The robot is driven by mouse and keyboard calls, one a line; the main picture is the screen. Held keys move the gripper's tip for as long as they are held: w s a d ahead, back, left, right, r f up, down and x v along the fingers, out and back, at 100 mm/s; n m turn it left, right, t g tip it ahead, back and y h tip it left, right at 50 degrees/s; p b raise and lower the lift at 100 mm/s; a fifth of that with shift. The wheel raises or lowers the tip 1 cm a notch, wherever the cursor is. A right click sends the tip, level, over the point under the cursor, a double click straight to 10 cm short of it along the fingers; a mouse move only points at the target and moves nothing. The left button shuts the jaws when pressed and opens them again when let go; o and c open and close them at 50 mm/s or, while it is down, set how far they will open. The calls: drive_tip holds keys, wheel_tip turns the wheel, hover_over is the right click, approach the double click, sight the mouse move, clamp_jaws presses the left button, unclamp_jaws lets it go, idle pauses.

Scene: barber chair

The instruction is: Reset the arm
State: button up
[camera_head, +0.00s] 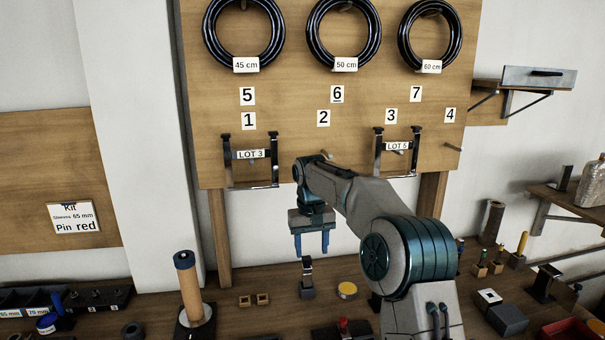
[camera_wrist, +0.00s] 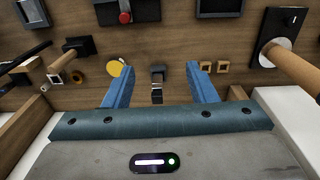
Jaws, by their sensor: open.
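My gripper (camera_head: 312,243) hangs in front of the wooden board, above the workbench, with its two blue fingers pointing down. It is open and empty, and the gap between the fingers shows in the wrist view (camera_wrist: 158,85). A small dark upright holder (camera_head: 307,285) stands on the bench below the fingers. In the wrist view it shows (camera_wrist: 157,90) between the fingertips, apart from them. My arm is bent and reaches in from the lower right.
The wooden board (camera_head: 290,100) carries black coils, number labels and two metal brackets, LOT 3 (camera_head: 250,155) and LOT 5 (camera_head: 397,146). A tall cylinder (camera_head: 188,285) stands at left on the bench. A yellow disc (camera_head: 347,290) and two small wooden blocks (camera_head: 254,300) lie near the gripper.

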drive_tip(key=s+d+r+t, duration=0.1)
drive_tip(key=s+d+r, duration=0.25)
drive_tip(key=s, duration=0.55)
drive_tip(key=s+d+r+t, duration=0.15)
drive_tip(key=s+d, duration=0.25)
drive_tip(key=s, duration=0.5)
drive_tip(key=s+d+f+m, duration=0.1)
drive_tip(key=s+d+f, duration=0.1)
drive_tip(key=s, duration=0.7)
drive_tip(key=s+d+f+m, duration=0.1)
drive_tip(key=s+d+f, duration=0.2)
drive_tip(key=s, duration=0.7)
drive_tip(key=shift+s+f, duration=0.2)
drive_tip(key=shift+f, duration=0.35)
